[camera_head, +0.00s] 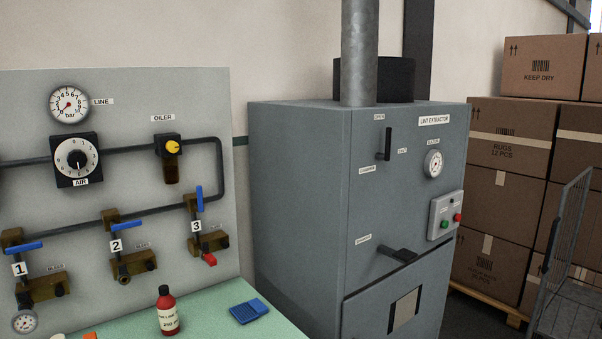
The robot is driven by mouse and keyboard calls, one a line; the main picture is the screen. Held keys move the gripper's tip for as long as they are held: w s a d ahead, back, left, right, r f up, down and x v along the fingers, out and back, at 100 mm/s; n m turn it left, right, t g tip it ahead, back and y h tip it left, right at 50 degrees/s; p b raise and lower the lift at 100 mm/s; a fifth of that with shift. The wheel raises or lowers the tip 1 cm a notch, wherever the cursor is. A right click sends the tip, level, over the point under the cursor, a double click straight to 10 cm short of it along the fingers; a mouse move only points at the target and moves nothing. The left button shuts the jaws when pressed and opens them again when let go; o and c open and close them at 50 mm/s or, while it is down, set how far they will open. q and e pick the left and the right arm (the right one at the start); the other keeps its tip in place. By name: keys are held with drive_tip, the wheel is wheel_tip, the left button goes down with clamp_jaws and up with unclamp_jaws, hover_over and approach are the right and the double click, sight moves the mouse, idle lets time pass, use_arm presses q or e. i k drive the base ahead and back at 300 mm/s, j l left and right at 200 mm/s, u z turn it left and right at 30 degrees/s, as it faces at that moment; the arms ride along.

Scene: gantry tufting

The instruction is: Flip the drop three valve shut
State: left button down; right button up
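The drop three valve is on the grey panel at the left, beside the label "3" (196,226). Its blue lever (200,199) stands upright, in line with the short vertical drop of pipe. A brass block (214,243) sits below it, with a red piece (209,259) at its lower end. The drop two lever (130,223) and drop one lever (24,247) are also blue and lie roughly level, across their drops. Neither of my grippers shows in the head view.
A green bench (225,326) below the panel holds a red bottle (167,311) and a blue object (249,311). The grey lint extractor cabinet (300,200) stands right of the panel. Stacked cartons (510,140) and a wire cage trolley (566,265) are at the far right.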

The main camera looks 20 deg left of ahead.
sight(198, 205)
drive_tip(key=u, duration=1.25)
